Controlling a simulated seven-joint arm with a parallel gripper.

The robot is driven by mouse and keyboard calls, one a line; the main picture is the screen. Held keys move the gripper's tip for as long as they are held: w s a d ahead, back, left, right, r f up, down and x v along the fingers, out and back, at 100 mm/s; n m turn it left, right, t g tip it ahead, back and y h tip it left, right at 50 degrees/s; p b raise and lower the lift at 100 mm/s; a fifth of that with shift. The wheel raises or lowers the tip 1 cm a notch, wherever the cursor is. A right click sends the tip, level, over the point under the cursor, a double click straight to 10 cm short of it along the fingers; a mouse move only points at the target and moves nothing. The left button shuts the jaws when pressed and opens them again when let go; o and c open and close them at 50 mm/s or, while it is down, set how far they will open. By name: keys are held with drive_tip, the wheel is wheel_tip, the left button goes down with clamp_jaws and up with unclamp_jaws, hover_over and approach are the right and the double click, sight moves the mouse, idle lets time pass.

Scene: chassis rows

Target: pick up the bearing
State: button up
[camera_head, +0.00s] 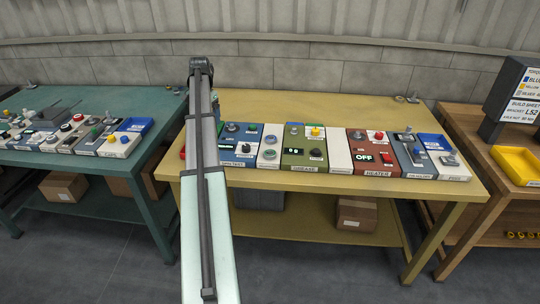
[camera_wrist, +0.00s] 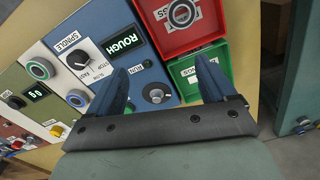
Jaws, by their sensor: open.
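A grey metal ring with a dark centre, which looks like the bearing (camera_wrist: 182,13), lies in an open red box (camera_wrist: 196,42) at the top of the wrist view. The top edge of the picture cuts it close. My gripper (camera_wrist: 162,74) is open, with its two dark blue fingers apart and nothing held between them. The fingers are over the blue panel and the near side of the boxes, with the ring beyond their tips. In the head view my arm covers the gripper, and I cannot make out the bearing there.
A green box (camera_wrist: 188,71) adjoins the red one. The blue spindle panel (camera_wrist: 92,24) carries knobs, buttons and a silver round-based control (camera_wrist: 157,95) between my fingers. More panels line the yellow table (camera_head: 270,104), whose back strip is mostly clear. A teal table (camera_head: 82,98) stands left.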

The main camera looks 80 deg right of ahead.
drive_tip(key=s+a+r+m, duration=0.1)
drive_tip(key=s+r, duration=0.1)
drive_tip(key=s, duration=0.8)
drive_tip(key=s+a+m+h, duration=0.2)
drive_tip(key=s+a, duration=0.8)
drive_tip(key=s, duration=0.2)
drive_tip(key=n+h, duration=0.3)
drive_tip(key=n, duration=0.1)
approach(269, 151)
drive_tip(key=shift+w+a+f+g, duration=0.1)
drive_tip(key=shift+w+f+g, duration=0.1)
drive_tip(key=shift+f, duration=0.4)
drive_tip(key=shift+w+a+f+g, duration=0.1)
drive_tip(key=shift+f+g, duration=0.1)
drive_tip(key=shift+f, duration=0.45)
drive_tip(key=shift+y, duration=0.3)
drive_tip(key=shift+s+x, duration=0.15)
drive_tip(key=shift+x, duration=1.2)
drive_tip(key=shift+s+x, duration=0.1)
drive_tip(key=shift+x, duration=1.2)
drive_tip(key=shift+d+r, duration=0.1)
drive_tip(key=shift+c, duration=0.3)
drive_tip(key=c, duration=1.2)
